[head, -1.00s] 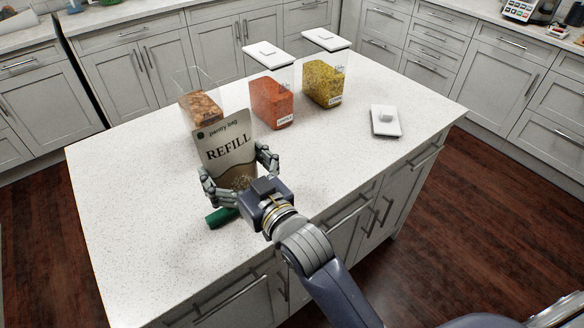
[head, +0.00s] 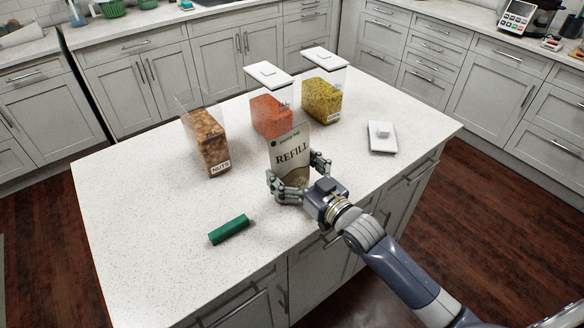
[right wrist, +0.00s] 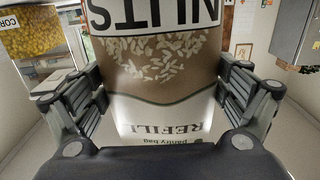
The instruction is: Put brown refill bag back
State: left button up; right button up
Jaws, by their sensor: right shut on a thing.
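The brown and cream refill bag (head: 289,157), printed REFILL, is upright in my right gripper (head: 298,177) near the front right of the island. The fingers are shut around its lower part from both sides. The bag also fills the middle of the right wrist view (right wrist: 165,90), upside down, with a NUTS label at the top edge. I cannot tell whether its base touches the counter. My left gripper is not in view.
An open clear NUTS container (head: 206,142) stands at left. An orange-filled container (head: 270,113) and a yellow-filled one (head: 321,100) stand behind the bag, with white lids. A loose white lid (head: 382,138) and a green bar-shaped item (head: 228,229) lie on the island counter (head: 140,225).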

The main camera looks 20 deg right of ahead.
jog(key=shift+f, duration=0.35)
jog(key=shift+f, duration=0.1)
jog(key=o, duration=1.1)
jog(key=shift+c, duration=0.2)
jog(key=shift+s, duration=0.25)
jog(key=b+v, duration=0.2)
jog(key=v, duration=0.8)
jog(key=shift+v, duration=0.8)
